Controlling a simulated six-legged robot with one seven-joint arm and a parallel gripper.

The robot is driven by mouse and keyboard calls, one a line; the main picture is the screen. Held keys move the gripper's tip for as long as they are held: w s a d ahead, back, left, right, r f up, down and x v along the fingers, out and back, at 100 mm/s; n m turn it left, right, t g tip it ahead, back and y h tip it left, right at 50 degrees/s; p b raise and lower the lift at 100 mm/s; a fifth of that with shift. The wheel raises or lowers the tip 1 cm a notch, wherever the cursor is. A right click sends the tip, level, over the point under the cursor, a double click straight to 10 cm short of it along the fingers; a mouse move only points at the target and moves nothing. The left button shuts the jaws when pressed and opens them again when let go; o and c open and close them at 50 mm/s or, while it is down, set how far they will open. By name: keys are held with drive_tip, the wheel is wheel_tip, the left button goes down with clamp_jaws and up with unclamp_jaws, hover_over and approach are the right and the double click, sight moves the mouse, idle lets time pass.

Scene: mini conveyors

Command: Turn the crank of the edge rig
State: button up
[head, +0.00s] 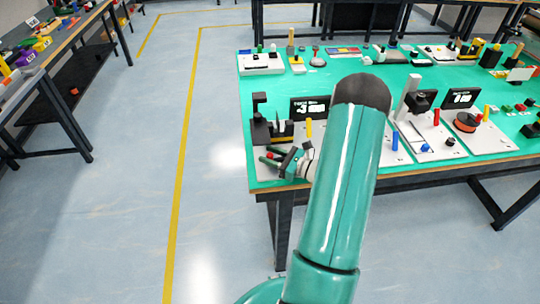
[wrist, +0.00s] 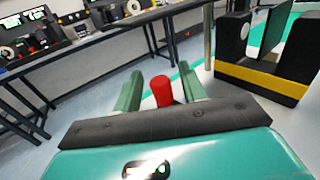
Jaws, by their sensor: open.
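My gripper (head: 272,160) is at the near left corner of the green table, low in front of the edge rig. In the wrist view my gripper (wrist: 162,88) is open, with one green finger on each side of a red upright knob (wrist: 162,92), which looks like the crank's handle. Gaps show between the knob and both fingers. A small red spot, likely the same knob (head: 270,155), shows at the fingers in the head view. The rig's black body with a yellow stripe (wrist: 262,82) stands to the right; it is also in the head view (head: 262,131). The crank's arm is hidden.
A small display (head: 310,107) stands behind the rig, and a yellow post (head: 308,128) is to its right. More rigs (head: 470,135) fill the table's right side, partly behind my arm. The floor (head: 215,120) left of the table is clear.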

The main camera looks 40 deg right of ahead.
drive_tip(key=shift+w+a, duration=0.1)
drive_tip(key=shift+w, duration=0.1)
clamp_jaws()
drive_tip(key=shift+m+h, duration=0.3)
drive_tip(key=shift+h, duration=0.1)
drive_tip(key=m+h, duration=0.1)
drive_tip(key=h, duration=0.1)
drive_tip(key=w+m+h, duration=0.1)
drive_tip(key=m+h, duration=0.1)
drive_tip(key=d+m+t+h, duration=0.1)
drive_tip(key=h, duration=0.1)
drive_tip(key=shift+w+h, duration=0.2)
drive_tip(key=shift+h, duration=0.2)
drive_tip(key=m+h, duration=0.2)
drive_tip(key=d+m+h, duration=0.1)
drive_tip(key=h, duration=0.1)
drive_tip(key=shift+w+g, duration=0.3)
drive_tip(key=shift+w+d+f+m+g+h, duration=0.1)
drive_tip(key=shift+d+m+g+h, duration=0.3)
drive_tip(key=shift+m+h, duration=0.45)
drive_tip(key=shift+w+d+r+m+g+h, duration=0.1)
drive_tip(key=shift+d+m+g+h, duration=0.1)
drive_tip(key=shift+m+g+h, duration=0.65)
drive_tip(key=shift+d+f+m+g+h, duration=0.1)
drive_tip(key=shift+d+m+g+h, duration=0.3)
drive_tip(key=shift+h, duration=1.1)
